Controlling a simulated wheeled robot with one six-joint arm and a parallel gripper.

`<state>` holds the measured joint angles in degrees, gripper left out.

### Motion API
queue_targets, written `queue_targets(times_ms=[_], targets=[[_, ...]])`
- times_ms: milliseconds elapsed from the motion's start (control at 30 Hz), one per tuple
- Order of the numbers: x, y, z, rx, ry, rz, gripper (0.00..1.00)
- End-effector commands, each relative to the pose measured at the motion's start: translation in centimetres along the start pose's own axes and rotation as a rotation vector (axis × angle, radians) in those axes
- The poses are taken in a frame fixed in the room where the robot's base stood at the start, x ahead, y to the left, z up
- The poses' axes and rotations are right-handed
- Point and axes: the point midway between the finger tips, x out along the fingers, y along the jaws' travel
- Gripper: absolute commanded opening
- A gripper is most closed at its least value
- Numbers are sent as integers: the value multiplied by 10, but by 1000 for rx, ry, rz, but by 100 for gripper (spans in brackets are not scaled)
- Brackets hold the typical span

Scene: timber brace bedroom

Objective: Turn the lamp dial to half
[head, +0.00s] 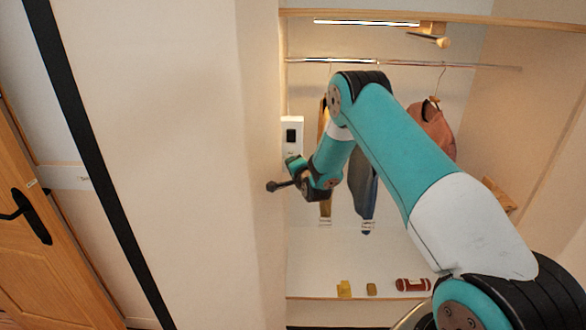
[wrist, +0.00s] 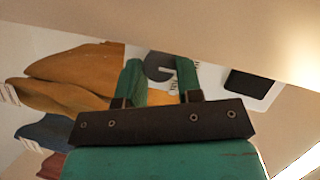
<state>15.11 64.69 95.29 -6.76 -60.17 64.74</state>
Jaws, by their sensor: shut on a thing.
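The lamp dial (wrist: 160,66) is a grey knob on a white wall panel (head: 292,124), which also shows in the wrist view (wrist: 217,76). The panel carries a black rectangle (head: 291,136). My gripper (wrist: 159,77) has its two green fingers on either side of the dial, shut on it. In the head view my gripper (head: 293,164) is at the lower part of the panel, and the dial is hidden there. I cannot read the dial's setting.
The panel is in an open closet, close to the pale wall edge (head: 262,120) on the left. Clothes such as a rust-coloured garment (head: 434,126) hang from a rail (head: 470,66). Small items, including a brown roll (head: 411,285), lie below. A lit strip (head: 366,22) is overhead.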

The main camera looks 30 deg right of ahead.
Motion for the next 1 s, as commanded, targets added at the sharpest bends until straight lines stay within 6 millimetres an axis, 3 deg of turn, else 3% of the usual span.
queue_targets(times_ms=[333, 367, 400, 767, 1000], targets=[[0, 1, 2, -1, -3, 3, 9], [0, 1, 2, 0, -4, 3, 38], [0, 1, 2, 0, -3, 3, 44], [-4, 1, 0, 0, -1, 2, 44], [-40, 5, 1, 1, -1, 3, 44]])
